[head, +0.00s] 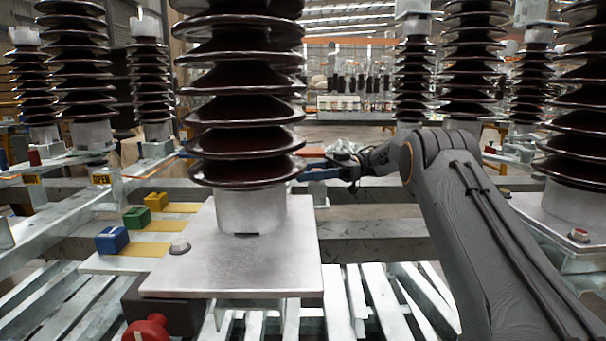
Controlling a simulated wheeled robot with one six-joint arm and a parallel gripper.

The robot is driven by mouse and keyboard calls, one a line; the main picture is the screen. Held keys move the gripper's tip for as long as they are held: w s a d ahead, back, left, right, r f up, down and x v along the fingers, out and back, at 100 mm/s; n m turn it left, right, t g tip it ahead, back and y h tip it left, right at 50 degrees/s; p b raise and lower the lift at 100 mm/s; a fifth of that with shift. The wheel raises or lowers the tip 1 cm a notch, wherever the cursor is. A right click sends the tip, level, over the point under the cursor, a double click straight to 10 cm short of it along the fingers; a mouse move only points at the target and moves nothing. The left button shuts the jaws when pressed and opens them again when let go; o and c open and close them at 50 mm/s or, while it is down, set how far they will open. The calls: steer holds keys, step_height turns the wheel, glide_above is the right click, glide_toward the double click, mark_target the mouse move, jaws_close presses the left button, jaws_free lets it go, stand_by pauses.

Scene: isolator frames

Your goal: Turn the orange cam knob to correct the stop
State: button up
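No orange cam knob can be made out clearly in the head view. My arm reaches in from the lower right and bends away toward the middle. My gripper (347,165) is small and dark at its far end, close to the right side of the big central insulator (245,95). A blue piece (318,174) shows beside the gripper; I cannot tell whether they touch. The fingers are too small and partly hidden to read. A red rounded knob (147,329) shows at the bottom edge, below the insulator's metal base plate (235,268).
Blue (112,240), green (137,217) and yellow (156,201) blocks stand left of the base plate. Several more ribbed insulators rise at both sides. Galvanized beams (370,240) cross the frame, with open slats below.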

step_height(320, 180, up, 10)
steer(key=p, duration=0.5)
stand_by(0.3)
